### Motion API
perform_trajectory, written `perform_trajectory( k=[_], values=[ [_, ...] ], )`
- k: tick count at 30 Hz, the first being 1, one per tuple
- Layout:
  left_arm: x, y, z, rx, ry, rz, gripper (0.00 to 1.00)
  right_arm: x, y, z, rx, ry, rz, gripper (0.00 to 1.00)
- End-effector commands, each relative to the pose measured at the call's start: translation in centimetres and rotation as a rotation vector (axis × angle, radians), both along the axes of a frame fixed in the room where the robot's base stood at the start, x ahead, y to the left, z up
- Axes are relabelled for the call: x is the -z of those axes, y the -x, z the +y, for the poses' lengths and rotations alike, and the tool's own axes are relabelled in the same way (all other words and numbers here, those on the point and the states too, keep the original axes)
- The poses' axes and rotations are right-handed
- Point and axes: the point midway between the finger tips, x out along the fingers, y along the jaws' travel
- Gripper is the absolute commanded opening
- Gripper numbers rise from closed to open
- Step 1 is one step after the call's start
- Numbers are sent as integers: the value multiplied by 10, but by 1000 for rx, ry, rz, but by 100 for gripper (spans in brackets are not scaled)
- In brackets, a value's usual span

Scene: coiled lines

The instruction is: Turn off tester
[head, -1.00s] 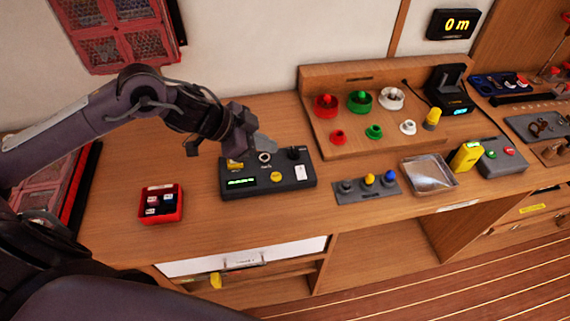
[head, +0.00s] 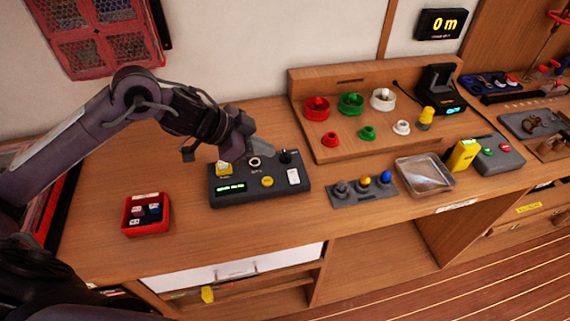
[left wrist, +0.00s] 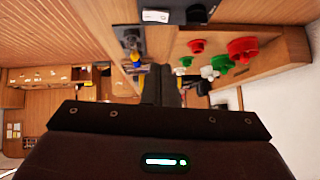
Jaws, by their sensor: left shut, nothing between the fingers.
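The tester, a dark box (head: 226,200) on the bench in the head view, has a lit green display (head: 231,188) and a yellow round button (head: 267,182). It also has a white switch (head: 293,176) at its right, a black knob (head: 286,157), a ringed socket (head: 254,162) and a yellow part (head: 224,169) at its back left. My left gripper (head: 268,147) is over the tester's back edge, fingers together, empty, pointing right toward the black knob. Whether it touches the tester is unclear. Its dark shut fingers (left wrist: 161,86) also show in the left wrist view. My right gripper is out of view.
A red tray (head: 131,225) with small blocks stands left of the tester. A grey plate with several knobs (head: 350,197) and a clear tray (head: 425,178) lie to the right. A wooden stand (head: 331,82) with coloured spools is behind. Bench front is clear below the tester.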

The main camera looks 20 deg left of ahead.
Motion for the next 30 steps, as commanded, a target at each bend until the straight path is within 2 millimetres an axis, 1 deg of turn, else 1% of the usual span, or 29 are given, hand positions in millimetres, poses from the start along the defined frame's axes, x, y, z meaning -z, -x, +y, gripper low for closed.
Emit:
perform_trajectory(
  k=[1,3,10,12,15,21,30],
  values=[
    [5,-6,-8,-1,9,2,0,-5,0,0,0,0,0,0],
    [16,-13,-17,1,7,2,0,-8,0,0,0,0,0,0],
    [51,-35,-42,0,4,2,0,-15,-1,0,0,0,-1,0],
    [65,-34,-37,-3,0,6,0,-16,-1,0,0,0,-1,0],
    [78,-36,-36,-2,0,4,0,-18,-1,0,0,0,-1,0],
    [89,-37,-35,-1,-1,0,0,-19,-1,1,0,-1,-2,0],
    [90,-37,-35,-1,0,-1,0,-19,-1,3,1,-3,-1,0]
  ],
)
